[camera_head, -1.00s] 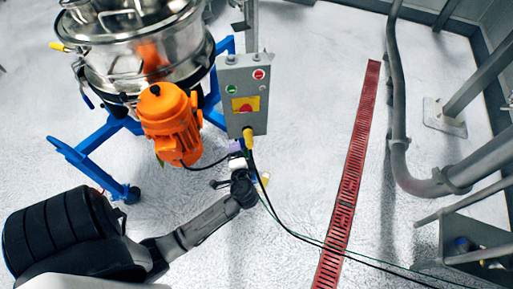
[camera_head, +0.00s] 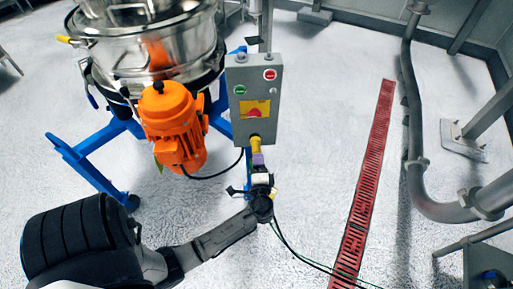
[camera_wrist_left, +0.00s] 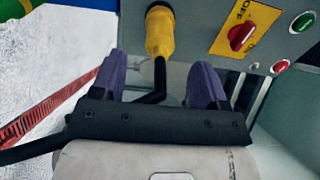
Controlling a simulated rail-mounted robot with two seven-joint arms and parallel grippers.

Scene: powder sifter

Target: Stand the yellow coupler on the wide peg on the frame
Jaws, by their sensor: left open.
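The yellow coupler (camera_head: 255,144) is at the lower edge of the grey control box (camera_head: 254,95) on the sifter's blue frame (camera_head: 87,150). In the left wrist view the coupler (camera_wrist_left: 160,32) points down from the box, with a black cable leaving its lower end. My left gripper (camera_head: 258,160) is just below the coupler. In the left wrist view its purple fingers (camera_wrist_left: 163,77) are open, with the cable between them and the coupler just beyond their tips. I cannot make out the wide peg. My right gripper is not in view.
An orange motor (camera_head: 172,127) and the steel sifter drum (camera_head: 150,45) stand left of the box. The box carries a red switch (camera_wrist_left: 241,36) and buttons. A red floor drain (camera_head: 365,185) and grey pipes (camera_head: 415,130) lie to the right. Open floor lies between box and drain.

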